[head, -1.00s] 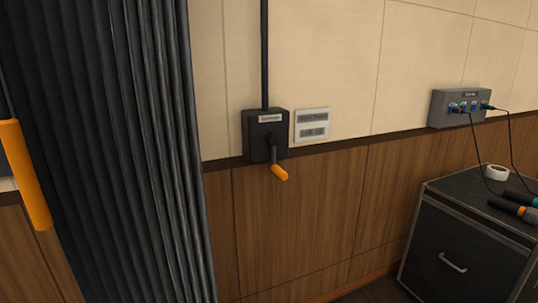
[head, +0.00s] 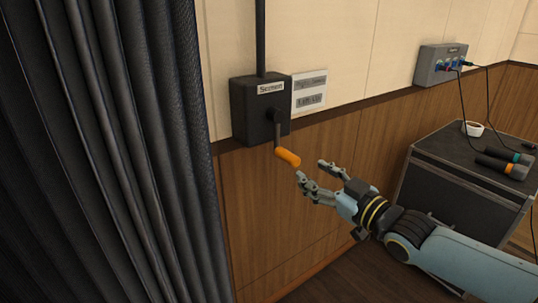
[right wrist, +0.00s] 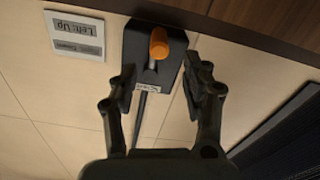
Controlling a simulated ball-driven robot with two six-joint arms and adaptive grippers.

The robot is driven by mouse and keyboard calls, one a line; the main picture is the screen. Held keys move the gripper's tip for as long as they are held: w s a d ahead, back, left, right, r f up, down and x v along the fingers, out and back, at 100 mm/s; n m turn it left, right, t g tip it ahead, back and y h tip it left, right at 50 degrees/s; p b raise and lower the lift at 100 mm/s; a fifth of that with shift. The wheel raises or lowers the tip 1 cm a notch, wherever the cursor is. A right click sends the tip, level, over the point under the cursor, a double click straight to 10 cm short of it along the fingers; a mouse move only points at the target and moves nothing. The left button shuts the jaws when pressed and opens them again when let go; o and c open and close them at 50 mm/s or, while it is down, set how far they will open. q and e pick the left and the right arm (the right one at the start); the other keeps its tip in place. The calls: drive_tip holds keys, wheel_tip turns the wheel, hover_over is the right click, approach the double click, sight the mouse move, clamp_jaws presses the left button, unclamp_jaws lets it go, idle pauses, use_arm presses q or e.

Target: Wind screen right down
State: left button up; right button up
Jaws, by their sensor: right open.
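A black wall box (head: 248,122) labelled "Screen" carries a crank with an orange handle (head: 288,157), which points down and to the right. My right gripper (head: 309,169) is open and empty, just right of the handle and slightly below it in the head view, with no visible contact. In the right wrist view the orange handle (right wrist: 159,44) shows ahead, between the two spread fingers and apart from both. The box (right wrist: 135,48) is behind it. A small sign (head: 309,101) beside the box has two lines, the lower reading "Left: Up". My left gripper is out of view.
A dark pleated curtain (head: 110,170) hangs at the left. A grey socket box (head: 440,66) with cables is on the wall at the right. A black cabinet (head: 455,195) holds microphones (head: 502,162) and a white roll (head: 472,128). The wall below the crank is clear.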

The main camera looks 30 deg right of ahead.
sight(288, 157)
drive_tip(key=w+b, duration=0.1)
drive_tip(key=w, duration=0.3)
drive_tip(key=shift+w+a, duration=0.15)
drive_tip(key=shift+w, duration=0.15)
drive_tip(key=w+p, duration=0.1)
drive_tip(key=w, duration=0.2)
drive_tip(key=shift+w+a+r, duration=0.1)
drive_tip(key=shift+w+r, duration=0.05)
drive_tip(key=shift+w, duration=1)
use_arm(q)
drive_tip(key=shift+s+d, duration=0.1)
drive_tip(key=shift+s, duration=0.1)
use_arm(e)
clamp_jaws()
